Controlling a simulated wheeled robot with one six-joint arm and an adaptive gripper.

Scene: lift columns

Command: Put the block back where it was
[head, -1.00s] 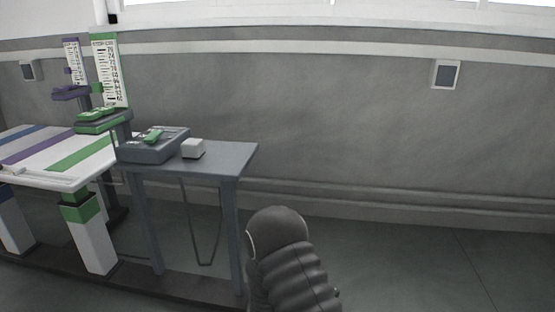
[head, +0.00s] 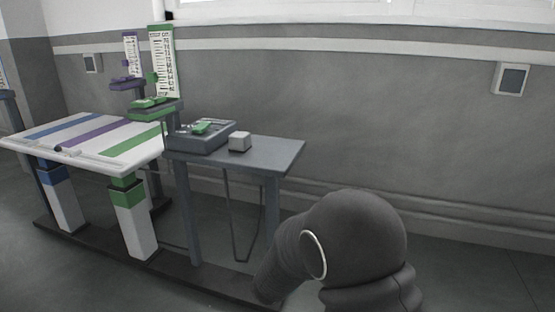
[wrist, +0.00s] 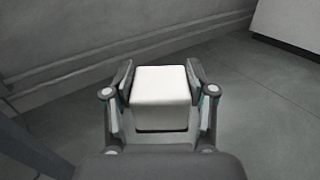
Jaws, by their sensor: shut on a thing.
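My gripper (wrist: 161,95) is shut on a white block (wrist: 162,90), with one finger on each side, in the wrist view. In the head view my arm is at the lower right; my gripper and the held block do not show there. Another small pale block (head: 240,141) sits on the grey side table (head: 278,151), just right of a grey control box (head: 187,142) with a green part on top.
Left of the side table is a white tabletop (head: 30,143) with blue, purple and green stripes, on lift columns (head: 136,225). Upright scales with purple and green sliders (head: 156,106) stand behind it. The side table's right part is bare. Floor at right is open.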

